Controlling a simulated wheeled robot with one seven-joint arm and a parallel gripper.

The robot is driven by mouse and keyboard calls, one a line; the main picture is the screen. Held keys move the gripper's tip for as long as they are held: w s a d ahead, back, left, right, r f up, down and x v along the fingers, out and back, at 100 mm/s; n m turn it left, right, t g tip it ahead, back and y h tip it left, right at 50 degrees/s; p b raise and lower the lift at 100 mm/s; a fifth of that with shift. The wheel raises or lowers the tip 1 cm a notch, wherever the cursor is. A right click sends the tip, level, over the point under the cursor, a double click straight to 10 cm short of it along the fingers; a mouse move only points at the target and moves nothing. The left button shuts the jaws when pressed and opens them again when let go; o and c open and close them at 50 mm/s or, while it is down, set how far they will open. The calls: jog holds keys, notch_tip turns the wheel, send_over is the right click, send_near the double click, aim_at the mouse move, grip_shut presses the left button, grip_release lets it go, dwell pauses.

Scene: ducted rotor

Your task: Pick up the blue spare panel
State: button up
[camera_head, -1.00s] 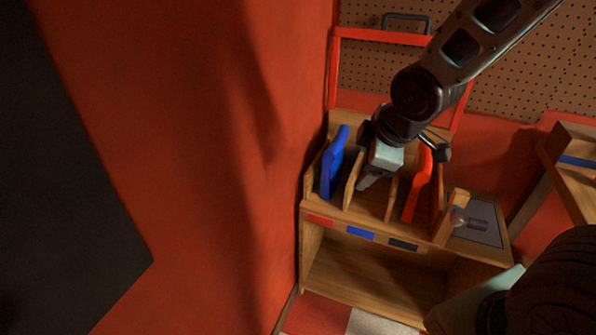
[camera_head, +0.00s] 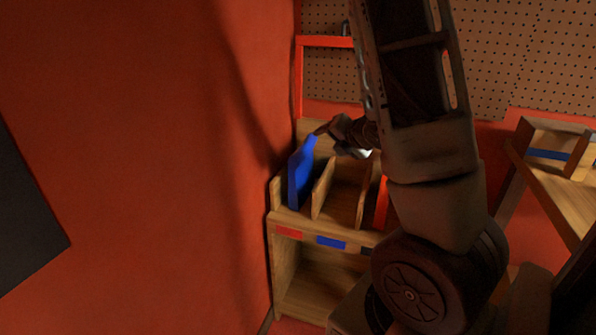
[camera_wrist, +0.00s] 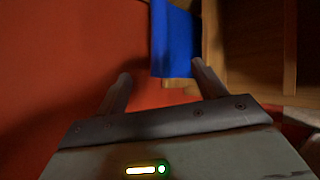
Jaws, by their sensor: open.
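The blue spare panel (camera_head: 300,175) stands upright in the leftmost slot of the wooden rack (camera_head: 290,218), above a red label. In the wrist view the blue panel (camera_wrist: 173,40) lies ahead of my fingertips. Its near end shows between them, closer to the right finger; I cannot tell whether that finger touches it. My gripper (camera_wrist: 161,70) is open and empty, its two fingers well apart. In the head view my wrist is just right of the panel's top, and my fingertips are not clearly visible.
A wooden divider (camera_head: 322,190) stands right of the panel. An orange-red panel (camera_head: 381,203) shows further right, partly behind my arm. The red wall (camera_head: 150,130) is close on the left. A wooden shelf unit (camera_head: 560,190) stands at the right.

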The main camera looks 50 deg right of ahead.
jog(key=b, duration=0.1)
send_near(308, 149)
jog(key=x, duration=0.4)
jog(key=shift+w+f, duration=0.2)
jog(key=shift+x, duration=2.95)
grip_shut()
